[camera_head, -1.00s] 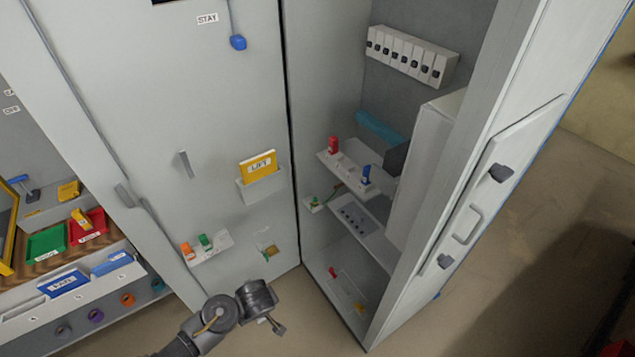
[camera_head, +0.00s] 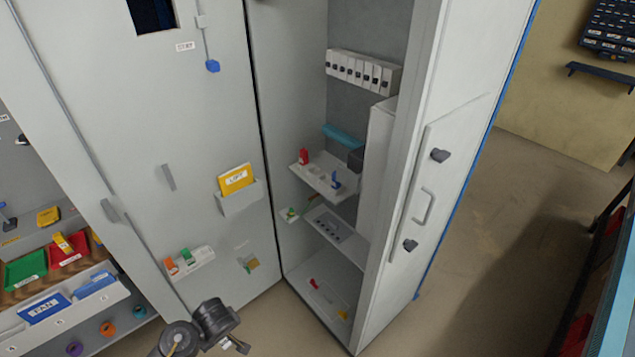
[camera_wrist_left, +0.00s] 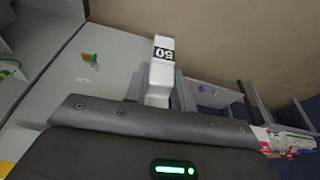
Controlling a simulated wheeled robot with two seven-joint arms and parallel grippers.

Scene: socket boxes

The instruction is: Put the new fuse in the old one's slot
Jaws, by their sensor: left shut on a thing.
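In the left wrist view, a white fuse (camera_wrist_left: 160,78) with a dark label reading "50" is between the fingers of my left gripper (camera_wrist_left: 160,92), which is shut on it. In the head view my left gripper (camera_head: 238,345) is low, in front of and outside the open cabinet; the fuse is too small to make out there. Inside the cabinet a grey shelf (camera_head: 318,172) carries a red piece (camera_head: 304,157), a blue piece (camera_head: 336,181) and pale pieces between them. I cannot tell which place is the old fuse's slot. My right gripper is out of view.
A lower shelf (camera_head: 325,222) has several dark sockets. A row of white breakers (camera_head: 362,72) hangs above. A yellow folder (camera_head: 236,180) sits in a holder on the left panel. The floor (camera_head: 480,240) right of the door is clear.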

